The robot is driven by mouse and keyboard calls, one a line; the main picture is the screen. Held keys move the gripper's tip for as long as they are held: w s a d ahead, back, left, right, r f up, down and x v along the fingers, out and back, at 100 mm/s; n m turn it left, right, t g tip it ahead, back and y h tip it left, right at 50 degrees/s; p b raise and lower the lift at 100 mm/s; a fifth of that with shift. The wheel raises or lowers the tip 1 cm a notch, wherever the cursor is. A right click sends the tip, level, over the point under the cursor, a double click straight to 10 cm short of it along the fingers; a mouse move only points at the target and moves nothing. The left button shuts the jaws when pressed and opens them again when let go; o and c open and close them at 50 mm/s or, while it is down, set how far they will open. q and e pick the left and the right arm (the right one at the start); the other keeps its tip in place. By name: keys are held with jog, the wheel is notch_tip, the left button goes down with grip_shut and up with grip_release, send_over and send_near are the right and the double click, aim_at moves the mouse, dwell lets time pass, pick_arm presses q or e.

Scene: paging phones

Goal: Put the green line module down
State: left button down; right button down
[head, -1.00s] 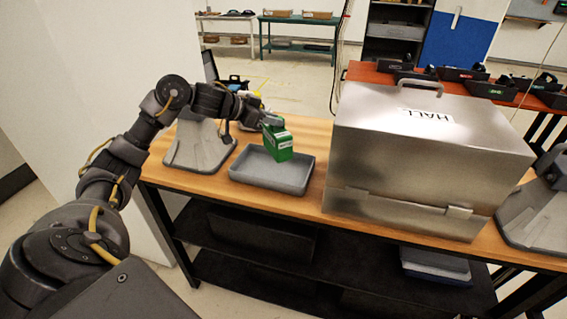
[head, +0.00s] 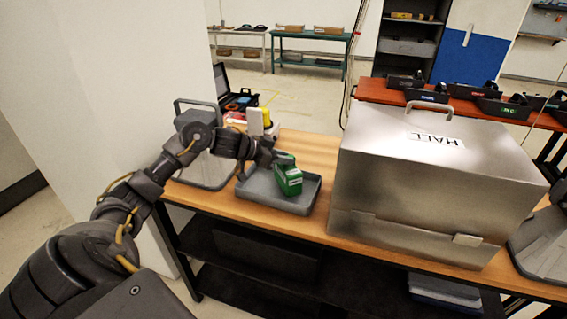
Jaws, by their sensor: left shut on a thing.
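The green line module (head: 289,181) is a small green block with a white label, seen in the head view left of centre. My left gripper (head: 283,162) is shut on its upper end. The module hangs tilted over the grey tray (head: 301,208) on the wooden bench, within the tray's outline. Whether its lower end touches the tray floor, I cannot tell. My right gripper is not in view.
A large metal box labelled HALL (head: 430,185) stands close right of the tray. A grey stand (head: 205,172) is left of the tray, behind my left arm. An open black case (head: 236,99) and a red table (head: 465,104) with dark units lie beyond.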

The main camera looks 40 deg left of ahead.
pick_arm(q)
notch_tip(320, 180, down, 2)
jog(key=shift+w+f, duration=0.1)
jog(key=shift+f, duration=0.05)
jog(key=c, duration=1.3)
grip_release()
jog(key=shift+f, duration=0.15)
jog(key=shift+o, duration=0.2)
